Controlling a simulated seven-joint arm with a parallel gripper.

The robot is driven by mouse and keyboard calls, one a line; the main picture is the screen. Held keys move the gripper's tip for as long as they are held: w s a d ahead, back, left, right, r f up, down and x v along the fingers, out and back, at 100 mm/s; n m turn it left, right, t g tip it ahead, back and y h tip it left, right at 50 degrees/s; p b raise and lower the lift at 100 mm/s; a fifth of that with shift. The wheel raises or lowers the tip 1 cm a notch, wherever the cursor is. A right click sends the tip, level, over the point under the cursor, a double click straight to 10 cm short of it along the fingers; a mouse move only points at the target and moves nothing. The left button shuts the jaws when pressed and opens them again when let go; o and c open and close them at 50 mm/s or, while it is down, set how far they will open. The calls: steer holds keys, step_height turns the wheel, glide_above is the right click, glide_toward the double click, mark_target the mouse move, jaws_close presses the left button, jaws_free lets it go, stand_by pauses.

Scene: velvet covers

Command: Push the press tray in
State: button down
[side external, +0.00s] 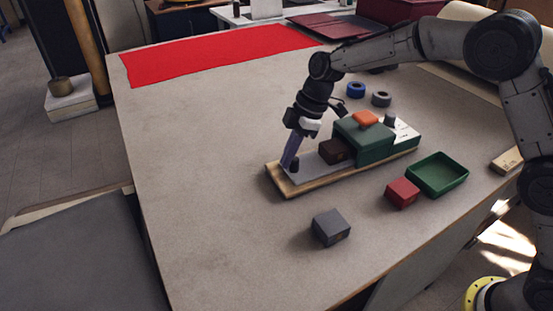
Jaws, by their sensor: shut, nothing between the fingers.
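The press is a green block (372,142) on a long wooden base (279,188). A flat grey tray (313,173) lies on the base and extends from the green block toward the left end. A dark brown block (334,151) sits on the tray against the left side of the green block. My gripper (289,167) is shut and points down at the tray's left end, beside a small dark upright piece (294,164). I cannot tell whether the fingertips touch that piece or the tray. An orange piece (365,118) is on top of the green block.
A dark grey cube (331,228), a red cube (402,193) and an open green box (438,174) stand in front of the press. Blue (355,90) and grey (381,99) rings lie behind it. A red cloth (215,53) covers the far edge. The table's left side is clear.

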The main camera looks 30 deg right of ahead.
mark_target(314, 162)
steer(key=d, duration=0.9)
steer(key=shift+s+f, duration=0.1)
steer(key=shift+s, duration=0.3)
